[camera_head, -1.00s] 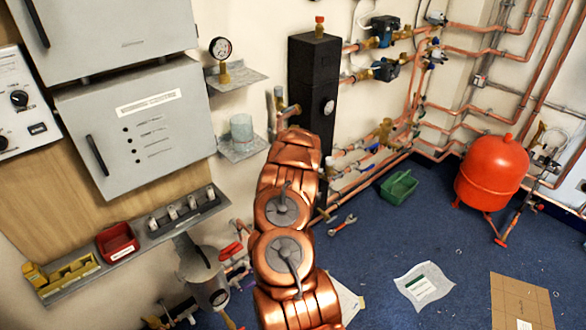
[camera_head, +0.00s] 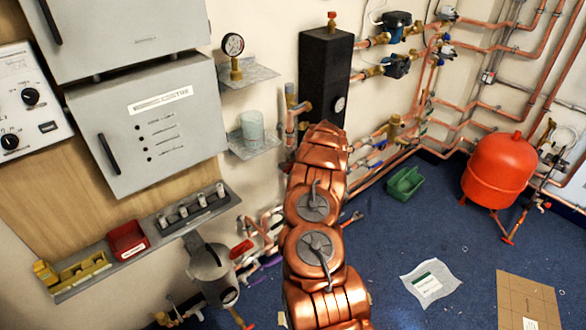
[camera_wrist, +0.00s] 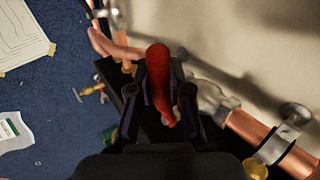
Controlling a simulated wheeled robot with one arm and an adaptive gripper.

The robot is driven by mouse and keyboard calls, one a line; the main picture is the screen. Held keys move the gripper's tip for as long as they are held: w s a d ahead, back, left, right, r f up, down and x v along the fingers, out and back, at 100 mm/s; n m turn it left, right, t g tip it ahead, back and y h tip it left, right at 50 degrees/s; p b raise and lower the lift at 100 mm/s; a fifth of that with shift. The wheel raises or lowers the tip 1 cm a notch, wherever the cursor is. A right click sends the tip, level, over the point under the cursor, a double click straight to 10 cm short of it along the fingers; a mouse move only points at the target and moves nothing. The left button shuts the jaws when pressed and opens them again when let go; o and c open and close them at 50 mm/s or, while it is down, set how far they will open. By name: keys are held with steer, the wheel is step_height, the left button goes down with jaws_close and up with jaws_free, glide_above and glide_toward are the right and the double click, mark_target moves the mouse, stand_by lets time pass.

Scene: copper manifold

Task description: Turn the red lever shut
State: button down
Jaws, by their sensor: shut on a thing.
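The red lever (camera_wrist: 160,75) stands in the middle of the wrist view, between the dark fingers of my gripper (camera_wrist: 161,98). The fingers are shut on it from both sides. Beside it on the right are a silvery valve fitting (camera_wrist: 212,100) and a copper pipe (camera_wrist: 258,133). In the head view my copper-coloured arm hides my gripper. A red handle (camera_head: 240,250) shows there left of my arm, by the low copper pipes; I cannot tell whether it is the same lever.
A grey canister (camera_head: 212,270) and a shelf with a red bin (camera_head: 127,241) are left of my arm. A black column (camera_head: 324,75) stands behind it. A green crate (camera_head: 405,184), a red tank (camera_head: 498,170) and papers (camera_head: 430,284) are on the blue floor, with open room between.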

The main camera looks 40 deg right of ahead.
steer(key=shift+r, duration=0.15)
steer(key=c, duration=1.1)
jaws_free()
steer(key=v, duration=1.2)
